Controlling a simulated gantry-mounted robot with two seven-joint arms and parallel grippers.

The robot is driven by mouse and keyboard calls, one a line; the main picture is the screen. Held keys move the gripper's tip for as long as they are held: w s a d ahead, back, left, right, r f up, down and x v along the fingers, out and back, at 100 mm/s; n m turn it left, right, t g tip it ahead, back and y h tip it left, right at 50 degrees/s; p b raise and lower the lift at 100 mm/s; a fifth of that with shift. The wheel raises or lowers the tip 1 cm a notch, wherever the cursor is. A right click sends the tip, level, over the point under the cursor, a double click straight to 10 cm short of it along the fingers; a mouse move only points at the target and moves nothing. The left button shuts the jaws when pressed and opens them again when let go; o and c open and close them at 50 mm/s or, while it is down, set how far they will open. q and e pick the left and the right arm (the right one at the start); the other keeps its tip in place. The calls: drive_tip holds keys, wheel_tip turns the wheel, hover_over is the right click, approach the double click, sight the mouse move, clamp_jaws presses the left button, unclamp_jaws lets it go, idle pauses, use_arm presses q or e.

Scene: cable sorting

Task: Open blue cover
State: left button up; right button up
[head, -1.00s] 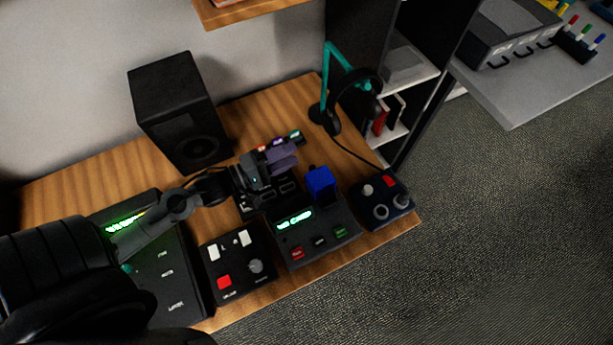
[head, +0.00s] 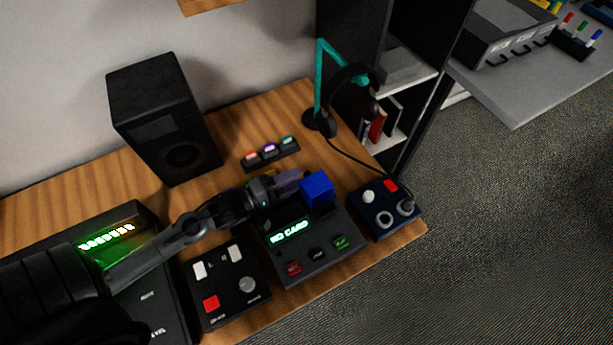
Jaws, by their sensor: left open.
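The blue cover (head: 318,188) is a small bright blue box at the back right of a dark device (head: 322,262) with a lit green "NO CARD" display. My left gripper (head: 296,186) comes in from the left at the cover's left side, with its fingers open and pointing toward the cover. The fingertips are very close to the cover's left face. I cannot tell whether they touch it. The gripper and wrist hide the device's back left part. My right gripper is not in view.
A control box with a red button (head: 228,290) stands left of the device, and a dark blue box with knobs (head: 384,208) stands right. Behind are a rack of colored pieces (head: 270,157), a black speaker (head: 165,118) and a headphone stand (head: 318,90). The table's front edge is close.

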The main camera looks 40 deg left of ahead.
sight(307, 172)
use_arm(q)
drive_tip(key=shift+b+x, duration=0.5)
drive_tip(key=shift+x, duration=1.75)
drive_tip(key=shift+w, duration=0.1)
clamp_jaws()
drive_tip(key=shift+r, duration=0.1)
